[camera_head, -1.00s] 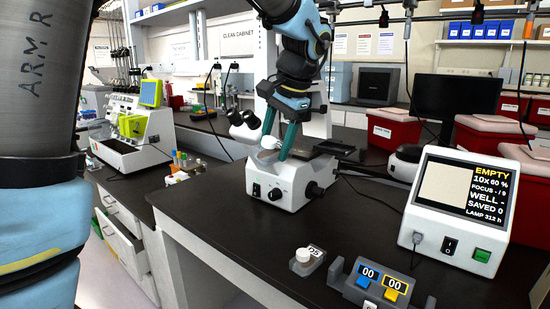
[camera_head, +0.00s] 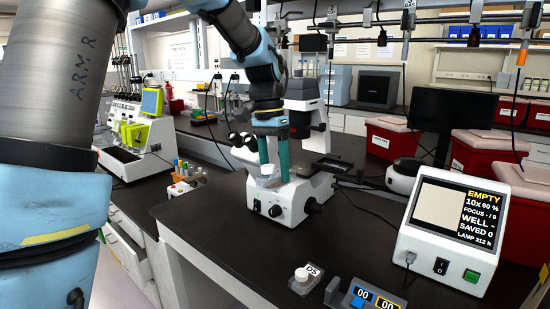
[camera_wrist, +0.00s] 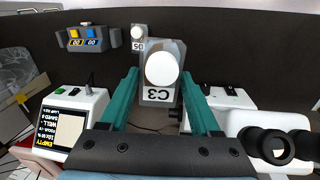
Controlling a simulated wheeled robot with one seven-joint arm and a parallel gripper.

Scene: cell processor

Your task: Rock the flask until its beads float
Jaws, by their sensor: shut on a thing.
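The flask is clear with a round white cap and a label reading C3 (camera_wrist: 156,94). It sits between the two teal fingers of my gripper (camera_wrist: 160,82), which is shut on it in the wrist view. In the head view my gripper (camera_head: 277,176) points down in front of the white microscope (camera_head: 285,202), and the pale flask (camera_head: 266,182) shows small between the fingers. The flask appears held above the bench. Its beads cannot be made out in either view.
A white display box (camera_head: 459,230) reading EMPTY stands at the right. Red bins (camera_head: 480,157) stand behind.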

